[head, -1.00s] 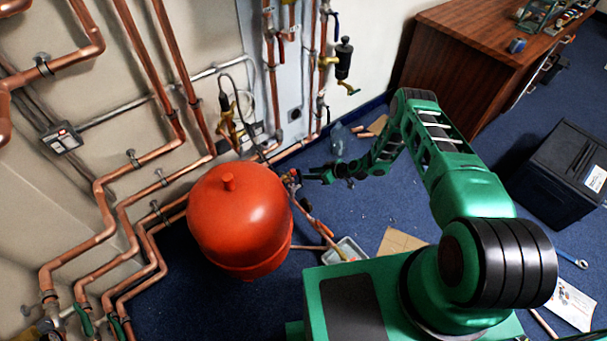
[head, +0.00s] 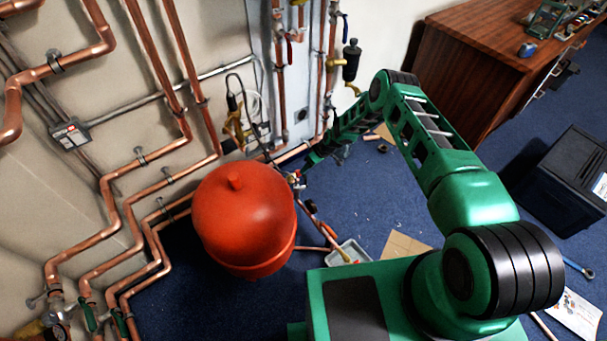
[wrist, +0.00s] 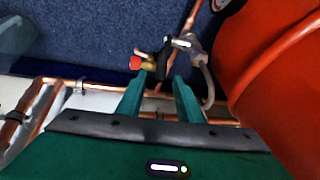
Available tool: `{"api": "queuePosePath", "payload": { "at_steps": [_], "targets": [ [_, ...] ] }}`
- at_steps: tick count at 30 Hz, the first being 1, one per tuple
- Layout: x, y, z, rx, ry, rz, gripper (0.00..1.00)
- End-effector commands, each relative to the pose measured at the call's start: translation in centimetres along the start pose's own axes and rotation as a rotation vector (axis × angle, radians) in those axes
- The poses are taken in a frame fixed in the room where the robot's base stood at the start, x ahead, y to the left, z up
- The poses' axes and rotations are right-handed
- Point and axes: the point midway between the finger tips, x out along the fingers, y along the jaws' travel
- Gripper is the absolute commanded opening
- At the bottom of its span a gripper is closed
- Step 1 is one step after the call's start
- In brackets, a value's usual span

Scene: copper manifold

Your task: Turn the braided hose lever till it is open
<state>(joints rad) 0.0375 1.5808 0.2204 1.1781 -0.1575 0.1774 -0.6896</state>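The braided hose (wrist: 207,82) shows as a grey curved line beside the red tank in the wrist view. At its upper end is a small valve with a pale metal body (wrist: 181,43), a black part that looks like the lever (wrist: 163,60), and a brass fitting with a red cap (wrist: 135,62). My gripper (wrist: 160,80) is open, its two green fingers apart and pointing at the valve. The black part lies just beyond and between the fingertips; I cannot tell whether they touch. In the head view my gripper (head: 303,169) is small beside the tank and the valve is partly hidden.
The red tank (head: 245,215) stands close on the left. Copper pipes (head: 150,205) run along the wall and near the gripper. A grey tray (head: 350,253) and cardboard (head: 403,245) lie on the blue floor. A wooden cabinet (head: 480,80) stands at the back right.

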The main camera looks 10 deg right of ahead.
Motion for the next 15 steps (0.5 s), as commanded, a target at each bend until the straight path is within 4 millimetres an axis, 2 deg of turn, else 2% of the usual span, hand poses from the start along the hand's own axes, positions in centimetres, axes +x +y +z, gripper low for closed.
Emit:
{"api": "queuePosePath", "payload": {
  "at_steps": [6, 15],
  "targets": [
    [3.2, 0.0, 0.1, -0.001, -0.001, 0.0, 0.33],
    [5.3, 0.1, 0.0, -0.001, 0.001, 0.001, 0.33]
  ]
}}
